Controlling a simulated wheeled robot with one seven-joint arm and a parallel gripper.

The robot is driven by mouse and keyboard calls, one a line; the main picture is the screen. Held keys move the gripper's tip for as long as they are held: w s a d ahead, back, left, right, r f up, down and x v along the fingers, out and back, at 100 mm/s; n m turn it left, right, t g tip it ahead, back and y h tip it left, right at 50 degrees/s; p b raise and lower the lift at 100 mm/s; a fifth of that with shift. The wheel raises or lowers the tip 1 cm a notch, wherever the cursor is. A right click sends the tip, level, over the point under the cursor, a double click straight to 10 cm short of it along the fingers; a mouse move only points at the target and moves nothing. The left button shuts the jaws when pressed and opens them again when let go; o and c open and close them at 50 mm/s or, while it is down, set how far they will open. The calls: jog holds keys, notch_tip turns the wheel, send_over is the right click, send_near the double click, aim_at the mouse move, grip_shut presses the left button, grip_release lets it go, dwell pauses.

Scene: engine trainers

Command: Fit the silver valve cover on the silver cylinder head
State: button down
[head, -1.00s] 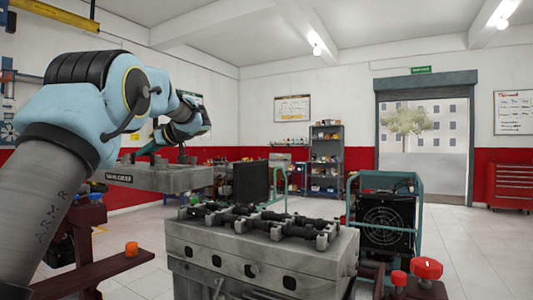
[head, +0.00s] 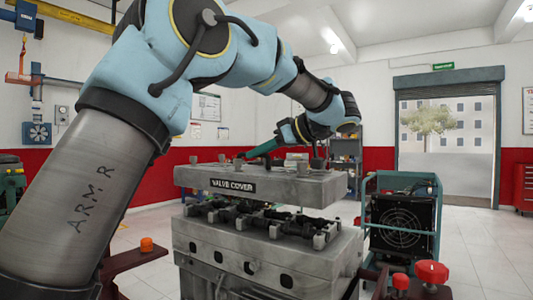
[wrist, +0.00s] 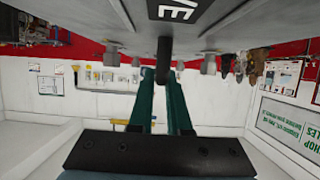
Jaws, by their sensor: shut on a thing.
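The silver valve cover (head: 265,184), a flat slab with a black "VALVE COVER" label, hangs level above the silver cylinder head (head: 260,256) in the head view. A gap shows between them, with the dark camshaft parts visible in it. The cover hides part of the head's rear top.
A teal-framed unit with a black fan (head: 402,224) stands close to the right of the cylinder head. Red knobs (head: 431,272) are at the front right, and an orange knob (head: 147,244) is at the left. Open floor lies at the far right.

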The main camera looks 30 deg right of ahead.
aim_at(270, 170)
jog(key=shift+s+f, duration=0.1)
jog(key=shift+s, duration=0.05)
notch_tip(270, 170, down, 3)
jog(key=b, duration=0.3)
jog(key=shift+f, duration=1.25)
jog(key=shift+s+d+r+p, duration=0.1)
jog(key=shift+s+d+p, duration=0.05)
jog(key=shift+p, duration=0.15)
jog(key=shift+f, duration=1.4)
dwell(0.7)
jog(key=c, duration=0.8)
grip_release()
jog(key=shift+f, duration=0.1)
